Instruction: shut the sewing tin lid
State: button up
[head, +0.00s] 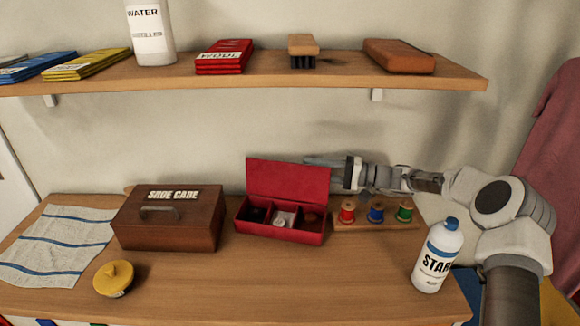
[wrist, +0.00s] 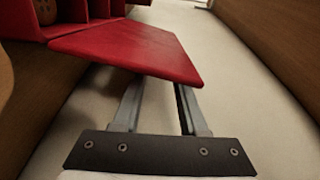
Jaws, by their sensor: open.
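The red sewing tin (head: 280,229) stands on the counter with its lid (head: 288,181) raised, leaning up toward the wall. Its open box has compartments holding small things. My gripper (head: 310,160) is at the upper right edge of the lid, with its fingers reaching left behind it. In the wrist view my gripper (wrist: 158,105) has its two fingers apart, their tips partly hidden by the red lid (wrist: 135,50). Part of the tin's compartments (wrist: 85,12) shows at the upper left there. I cannot tell whether the fingers touch the lid.
A brown shoe care box (head: 170,222) stands left of the tin. Thread spools (head: 376,213) stand on a small rack to its right, under my arm. A starch bottle (head: 438,258) is at the front right. A shelf (head: 250,77) hangs above. The counter before the tin is clear.

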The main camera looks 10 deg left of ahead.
aim_at(290, 167)
jog(key=a, duration=0.6)
jog(key=shift+s+a, duration=0.1)
jog(key=shift+a, duration=0.2)
grip_shut()
jog(key=shift+f, duration=0.1)
dwell(1.0)
